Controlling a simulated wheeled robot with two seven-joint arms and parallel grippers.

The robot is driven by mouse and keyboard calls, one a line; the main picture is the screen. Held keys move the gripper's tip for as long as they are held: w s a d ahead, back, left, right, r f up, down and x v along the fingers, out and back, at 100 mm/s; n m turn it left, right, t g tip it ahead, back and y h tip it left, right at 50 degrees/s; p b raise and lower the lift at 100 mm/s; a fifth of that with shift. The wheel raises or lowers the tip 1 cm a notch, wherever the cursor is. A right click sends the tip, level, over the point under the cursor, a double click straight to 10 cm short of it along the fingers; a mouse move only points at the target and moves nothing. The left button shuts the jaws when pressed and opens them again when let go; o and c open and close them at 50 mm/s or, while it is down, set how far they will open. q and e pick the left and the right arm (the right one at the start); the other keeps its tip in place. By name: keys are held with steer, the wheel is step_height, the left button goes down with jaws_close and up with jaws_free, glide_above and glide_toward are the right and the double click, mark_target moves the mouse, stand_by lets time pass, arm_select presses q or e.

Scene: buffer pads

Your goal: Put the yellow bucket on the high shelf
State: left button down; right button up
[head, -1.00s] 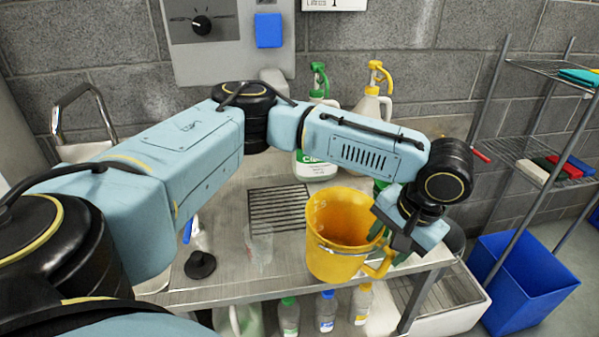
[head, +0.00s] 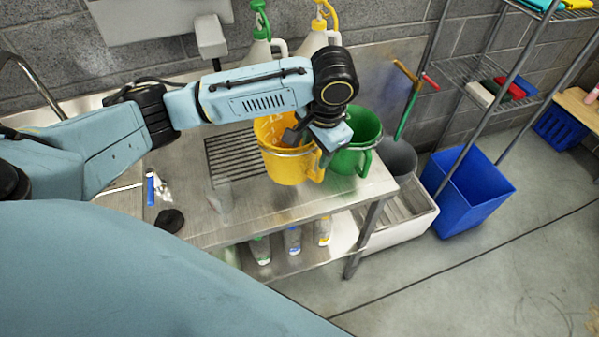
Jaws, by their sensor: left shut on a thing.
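The yellow bucket (head: 287,168) is upright over the right part of the steel table, in the middle of the head view. My left gripper (head: 298,134) reaches down at its right rim and is shut on it. The wrist hides part of the rim. I cannot tell whether the bucket's bottom touches the table. The wire shelf rack stands to the right; its high shelf (head: 550,13) shows at the top right edge, with folded cloths (head: 535,4) on it. My right gripper is not in view.
A green bucket (head: 352,160) stands close to the right of the yellow one. Spray bottles (head: 320,32) stand behind. A blue bin (head: 466,190) and a white basin (head: 405,222) are on the floor. The lower rack shelf (head: 455,68) holds coloured blocks.

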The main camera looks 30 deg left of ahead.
mark_target(313, 178)
arm_select(q)
step_height(313, 178, down, 9)
steer(key=shift+r, duration=0.2)
steer(key=shift+f, duration=0.15)
steer(key=c, duration=0.7)
jaws_free()
